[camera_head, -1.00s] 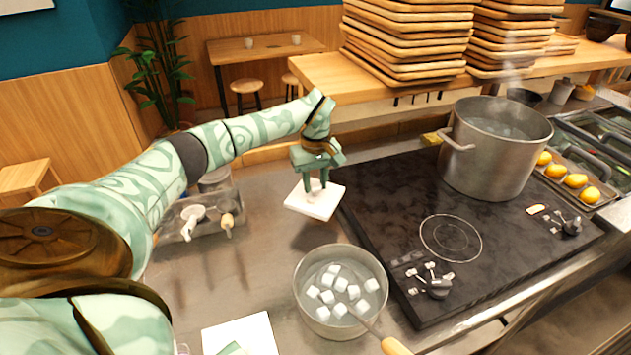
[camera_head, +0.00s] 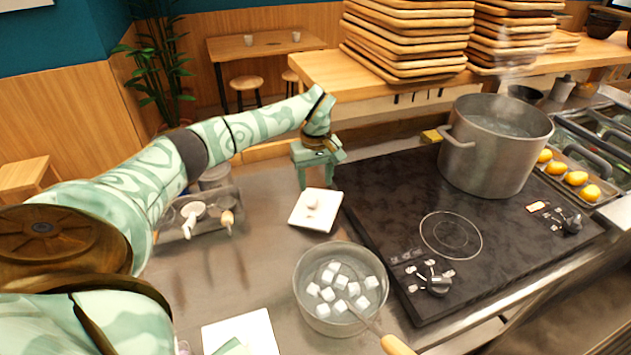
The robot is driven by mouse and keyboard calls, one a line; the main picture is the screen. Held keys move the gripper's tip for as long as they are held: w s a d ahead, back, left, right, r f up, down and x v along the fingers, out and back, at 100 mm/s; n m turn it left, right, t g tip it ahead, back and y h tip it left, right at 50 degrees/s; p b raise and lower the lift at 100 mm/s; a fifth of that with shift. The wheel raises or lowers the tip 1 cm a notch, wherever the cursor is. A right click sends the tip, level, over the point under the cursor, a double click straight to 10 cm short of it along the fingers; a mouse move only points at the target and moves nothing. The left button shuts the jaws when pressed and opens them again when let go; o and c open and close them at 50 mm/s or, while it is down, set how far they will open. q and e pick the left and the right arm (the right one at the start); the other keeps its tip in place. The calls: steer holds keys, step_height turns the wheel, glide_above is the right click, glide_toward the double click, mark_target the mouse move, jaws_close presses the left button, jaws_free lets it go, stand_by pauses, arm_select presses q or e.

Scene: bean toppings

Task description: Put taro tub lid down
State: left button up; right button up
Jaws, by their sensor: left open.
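The taro tub lid (camera_head: 303,221), a white square with a small knob on top, lies flat on the steel counter, left of the black cooktop. My left gripper (camera_head: 317,187) is open and empty, just behind and above the lid, apart from its knob. A second white square thing (camera_head: 240,338) shows at the bottom edge, with a bit of pale green at its edge; I cannot tell what lies under it. My right gripper is not clearly seen.
A round pan (camera_head: 304,292) with white cubes and a wooden-handled tool stands in front of the lid. A steaming pot (camera_head: 482,160) stands on the cooktop (camera_head: 385,215). A metal container with ladles (camera_head: 207,222) is at the left. Stacked wooden trays (camera_head: 405,45) are behind.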

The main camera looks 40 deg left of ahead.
arm_select(q)
step_height(320, 180, up, 12)
steer(key=p, duration=0.2)
steer(key=shift+p, duration=0.35)
